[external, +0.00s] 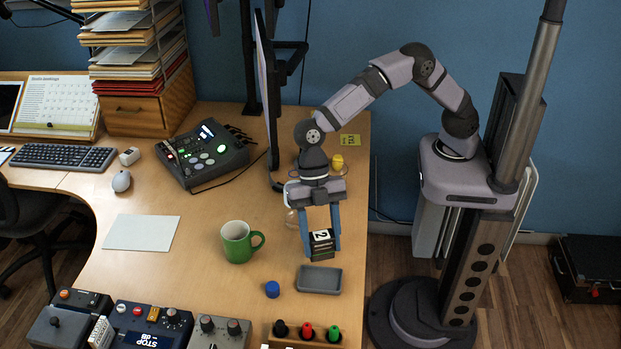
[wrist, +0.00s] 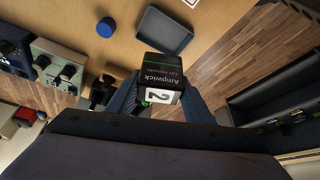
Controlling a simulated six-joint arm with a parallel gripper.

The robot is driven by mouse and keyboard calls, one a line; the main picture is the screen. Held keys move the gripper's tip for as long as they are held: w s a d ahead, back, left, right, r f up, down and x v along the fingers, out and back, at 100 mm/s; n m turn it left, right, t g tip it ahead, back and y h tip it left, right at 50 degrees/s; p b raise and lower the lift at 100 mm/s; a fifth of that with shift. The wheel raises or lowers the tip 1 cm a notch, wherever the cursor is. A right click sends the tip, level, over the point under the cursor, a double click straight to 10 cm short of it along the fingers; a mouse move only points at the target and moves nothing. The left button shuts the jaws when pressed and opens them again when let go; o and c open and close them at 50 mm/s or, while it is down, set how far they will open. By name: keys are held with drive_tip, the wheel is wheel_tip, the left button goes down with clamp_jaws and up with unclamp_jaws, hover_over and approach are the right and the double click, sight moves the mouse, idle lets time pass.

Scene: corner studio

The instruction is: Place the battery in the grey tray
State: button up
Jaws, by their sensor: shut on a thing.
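The battery (external: 322,243) is a dark block with a white label marked 2. My gripper (external: 321,236) is shut on it, with one blue finger on each side. In the wrist view the battery (wrist: 163,77) sits between the fingers, and its dark face reads "Ampwick". The grey tray (external: 319,288) is a small shallow rectangle near the desk's right edge. It looks empty in the external view and also shows in the wrist view (wrist: 150,35). The battery is above the desk, just behind the tray in the external view.
A blue cap (external: 272,289) lies left of the tray. A green mug (external: 238,242) stands further left. A wooden holder (external: 296,341) with black, red and green knobs is in front. A monitor (external: 267,90) and a yellow object (external: 337,162) are behind. The desk's right edge is close.

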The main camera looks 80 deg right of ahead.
drive_tip(key=shift+f+p, duration=0.95)
drive_tip(key=shift+f, duration=4)
drive_tip(key=shift+f, duration=0.2)
drive_tip(key=o, duration=1.3)
drive_tip(key=shift+r, duration=0.15)
drive_tip(key=shift+r, duration=0.15)
drive_tip(key=b+v, duration=0.1)
drive_tip(key=v, duration=1)
drive_tip(key=shift+w+d+r+b, duration=0.1)
drive_tip(key=shift+d+r+b, duration=0.2)
drive_tip(key=shift+b, duration=0.1)
